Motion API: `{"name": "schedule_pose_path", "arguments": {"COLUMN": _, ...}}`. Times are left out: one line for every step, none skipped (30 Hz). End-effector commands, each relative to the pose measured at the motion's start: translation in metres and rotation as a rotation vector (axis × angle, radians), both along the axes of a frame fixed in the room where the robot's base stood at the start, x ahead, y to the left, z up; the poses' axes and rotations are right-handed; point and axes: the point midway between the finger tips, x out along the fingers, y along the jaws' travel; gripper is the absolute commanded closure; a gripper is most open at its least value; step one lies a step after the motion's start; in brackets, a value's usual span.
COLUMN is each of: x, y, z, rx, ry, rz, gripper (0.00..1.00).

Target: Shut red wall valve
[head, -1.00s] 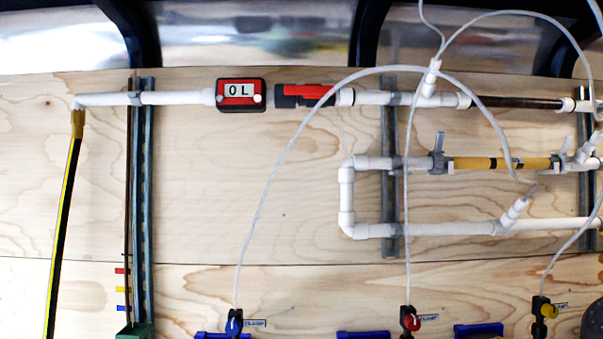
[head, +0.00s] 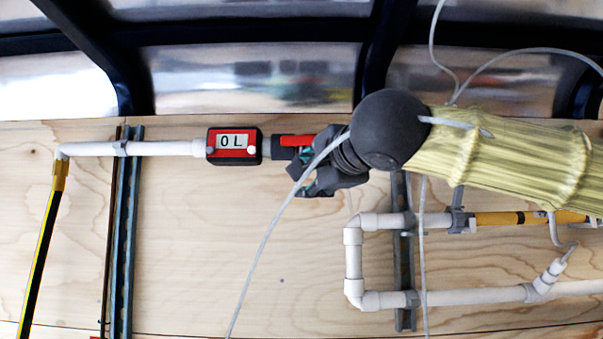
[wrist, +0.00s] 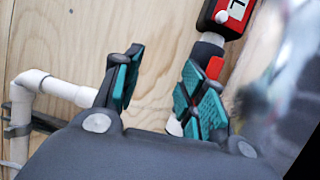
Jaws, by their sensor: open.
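The red wall valve (head: 297,141) sits in the upper white pipe, just right of the flow meter. Its red handle lies along the pipe in the head view, and my gripper (head: 312,180) covers its right part. In the wrist view the red handle (wrist: 214,68) shows behind the right finger pad. My gripper (wrist: 160,85) is open, with teal pads apart and no object clearly held between them. It is close to the valve; I cannot tell whether a finger touches it.
A red meter (head: 234,145) reading "0 L" is left of the valve. A thin clear hose (head: 270,235) crosses in front of my gripper. A white pipe loop (head: 354,260) with a yellow section (head: 500,218) lies below right. Bare plywood (head: 200,250) is open at lower left.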

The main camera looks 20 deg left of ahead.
Motion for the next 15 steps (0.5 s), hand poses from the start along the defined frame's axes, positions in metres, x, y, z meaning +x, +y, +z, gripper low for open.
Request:
{"name": "schedule_pose_path", "arguments": {"x": -0.013, "y": -0.009, "z": 0.026, "rx": 0.028, "ry": -0.008, "rz": 0.008, "gripper": 0.59}}
{"name": "schedule_pose_path", "arguments": {"x": -0.020, "y": -0.014, "z": 0.039, "rx": 0.041, "ry": -0.013, "rz": 0.012, "gripper": 0.59}}
{"name": "schedule_pose_path", "arguments": {"x": -0.027, "y": -0.019, "z": 0.052, "rx": 0.055, "ry": -0.016, "rz": 0.017, "gripper": 0.59}}
{"name": "schedule_pose_path", "arguments": {"x": -0.032, "y": -0.022, "z": 0.060, "rx": 0.064, "ry": -0.018, "rz": 0.020, "gripper": 0.59}}
{"name": "schedule_pose_path", "arguments": {"x": -0.036, "y": -0.024, "z": 0.066, "rx": 0.070, "ry": -0.020, "rz": 0.023, "gripper": 0.59}}
{"name": "schedule_pose_path", "arguments": {"x": -0.040, "y": -0.027, "z": 0.072, "rx": 0.077, "ry": -0.022, "rz": 0.026, "gripper": 0.59}}
{"name": "schedule_pose_path", "arguments": {"x": -0.042, "y": -0.028, "z": 0.075, "rx": 0.082, "ry": -0.022, "rz": 0.028, "gripper": 0.59}}
{"name": "schedule_pose_path", "arguments": {"x": -0.043, "y": -0.028, "z": 0.078, "rx": 0.084, "ry": -0.023, "rz": 0.029, "gripper": 0.59}}
{"name": "schedule_pose_path", "arguments": {"x": -0.043, "y": -0.028, "z": 0.080, "rx": 0.086, "ry": -0.023, "rz": 0.030, "gripper": 0.59}}
{"name": "schedule_pose_path", "arguments": {"x": -0.042, "y": -0.027, "z": 0.080, "rx": 0.086, "ry": -0.023, "rz": 0.031, "gripper": 0.59}}
{"name": "schedule_pose_path", "arguments": {"x": -0.040, "y": -0.025, "z": 0.080, "rx": 0.086, "ry": -0.022, "rz": 0.031, "gripper": 0.59}}
{"name": "schedule_pose_path", "arguments": {"x": -0.037, "y": -0.023, "z": 0.081, "rx": 0.086, "ry": -0.022, "rz": 0.031, "gripper": 0.59}}
{"name": "schedule_pose_path", "arguments": {"x": -0.034, "y": -0.020, "z": 0.081, "rx": 0.086, "ry": -0.021, "rz": 0.031, "gripper": 0.59}}
{"name": "schedule_pose_path", "arguments": {"x": -0.031, "y": -0.018, "z": 0.081, "rx": 0.086, "ry": -0.021, "rz": 0.031, "gripper": 0.59}}
{"name": "schedule_pose_path", "arguments": {"x": -0.026, "y": -0.014, "z": 0.081, "rx": 0.086, "ry": -0.021, "rz": 0.031, "gripper": 0.59}}
